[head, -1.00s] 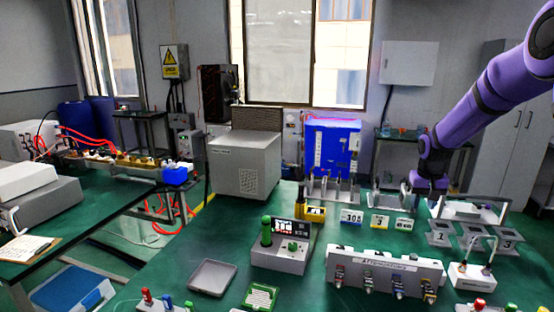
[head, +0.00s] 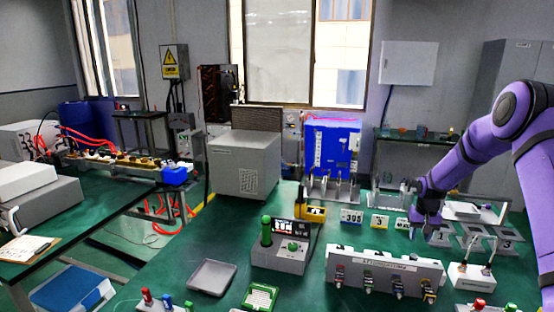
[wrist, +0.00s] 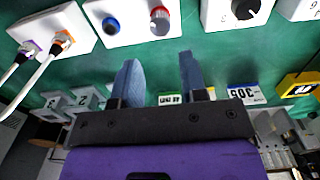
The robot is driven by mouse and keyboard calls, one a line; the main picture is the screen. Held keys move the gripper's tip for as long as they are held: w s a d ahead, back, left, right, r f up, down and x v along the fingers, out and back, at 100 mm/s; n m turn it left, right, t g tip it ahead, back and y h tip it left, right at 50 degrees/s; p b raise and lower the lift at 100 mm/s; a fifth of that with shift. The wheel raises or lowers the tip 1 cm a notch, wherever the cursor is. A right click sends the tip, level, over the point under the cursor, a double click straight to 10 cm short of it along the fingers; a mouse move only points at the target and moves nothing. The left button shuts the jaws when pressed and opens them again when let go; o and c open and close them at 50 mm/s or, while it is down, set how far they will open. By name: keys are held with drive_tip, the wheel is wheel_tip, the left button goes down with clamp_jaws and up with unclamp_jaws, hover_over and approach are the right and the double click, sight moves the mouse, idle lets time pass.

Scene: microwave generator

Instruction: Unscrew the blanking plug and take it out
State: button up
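I cannot pick out the blanking plug for certain in either view. My gripper (head: 417,230) hangs above the bench, pointing down, just right of the small number cards. Metal fittings (head: 391,196) stand behind the cards, partly hidden by my arm. A grey-white panel (head: 385,263) with several coloured connectors along its front stands nearer, below my gripper in the head view.
Number cards (head: 352,216) stand left of my gripper. Grey plates (head: 472,240) and a box with two cables (head: 470,276) lie to the right. A blue cabinet (head: 332,146) stands behind.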

sight(414, 255)
drive_tip(key=shift+f, duration=4.45)
clamp_jaws()
drive_tip(key=shift+r, duration=0.1)
drive_tip(key=shift+r, duration=0.1)
drive_tip(key=shift+r, duration=2.85)
